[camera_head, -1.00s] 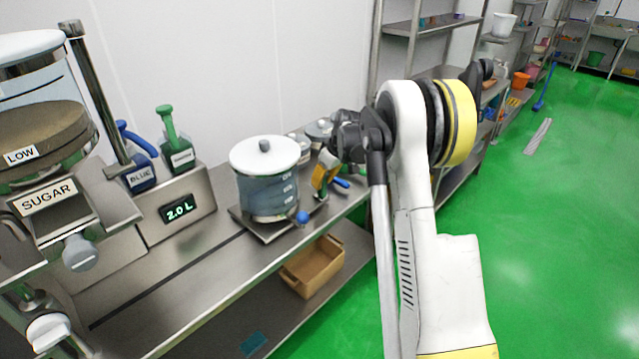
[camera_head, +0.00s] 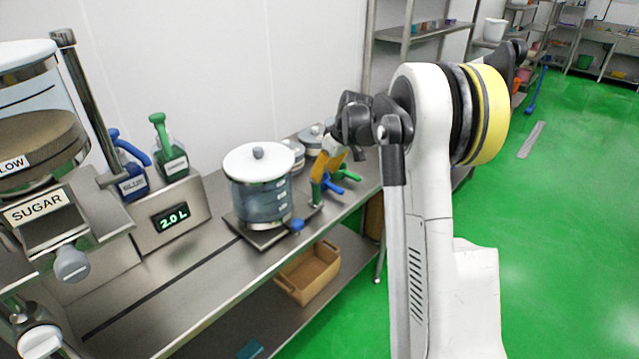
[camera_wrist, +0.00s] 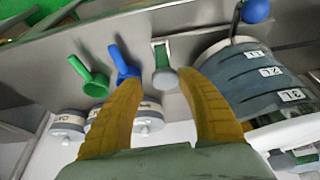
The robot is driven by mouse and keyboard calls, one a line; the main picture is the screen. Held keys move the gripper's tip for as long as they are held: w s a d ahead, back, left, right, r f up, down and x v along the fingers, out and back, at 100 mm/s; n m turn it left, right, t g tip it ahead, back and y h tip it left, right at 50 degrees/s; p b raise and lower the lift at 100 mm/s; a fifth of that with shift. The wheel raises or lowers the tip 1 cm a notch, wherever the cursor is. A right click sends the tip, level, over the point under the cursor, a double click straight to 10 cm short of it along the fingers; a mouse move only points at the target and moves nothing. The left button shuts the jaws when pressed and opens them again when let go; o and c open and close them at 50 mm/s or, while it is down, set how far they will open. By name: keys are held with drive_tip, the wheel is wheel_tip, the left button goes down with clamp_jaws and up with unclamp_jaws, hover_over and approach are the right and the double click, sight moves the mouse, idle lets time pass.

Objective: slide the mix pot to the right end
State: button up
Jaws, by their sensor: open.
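The mix pot (camera_head: 258,193) is a clear, grey-blue vessel with a white lid, level marks and a blue knob at its lower front. It stands upright on a dark plate (camera_head: 244,235) on the steel bench. In the wrist view the pot (camera_wrist: 250,80) is at the right, turned over in the picture. My gripper (camera_head: 322,177) is just right of the pot. Its yellow fingers (camera_wrist: 158,80) are spread, with a short grey-green post (camera_wrist: 164,78) showing between and beyond them. Whether they touch the post or pot, I cannot tell.
A dark slot (camera_head: 150,295) runs along the bench left of the plate. The sugar hopper (camera_head: 38,207) and a 2.0 L display (camera_head: 170,217) stand left. Blue (camera_wrist: 122,66) and green (camera_wrist: 88,78) scoops and lidded tubs (camera_wrist: 68,126) lie close to my fingers.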

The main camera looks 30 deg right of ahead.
drive_tip(key=v, duration=0.4)
drive_tip(key=shift+r, duration=0.2)
drive_tip(key=s+a+r+m+t+h, duration=0.1)
drive_tip(key=s+a+r, duration=0.3)
drive_tip(key=s+a, duration=0.35)
drive_tip(key=s+a+r+m, duration=0.1)
drive_tip(key=s+a+r, duration=0.4)
drive_tip(key=s+a, duration=0.25)
drive_tip(key=s+a+f+t, duration=0.1)
drive_tip(key=s+a, duration=0.3)
drive_tip(key=s, duration=0.4)
drive_tip(key=s+a+f+m, duration=0.1)
drive_tip(key=s+a+f, duration=0.3)
drive_tip(key=s, duration=0.5)
drive_tip(key=shift+s+a+f+m+t, duration=0.25)
drive_tip(key=shift+a+f+m+t, duration=0.1)
drive_tip(key=shift+a+t, duration=0.1)
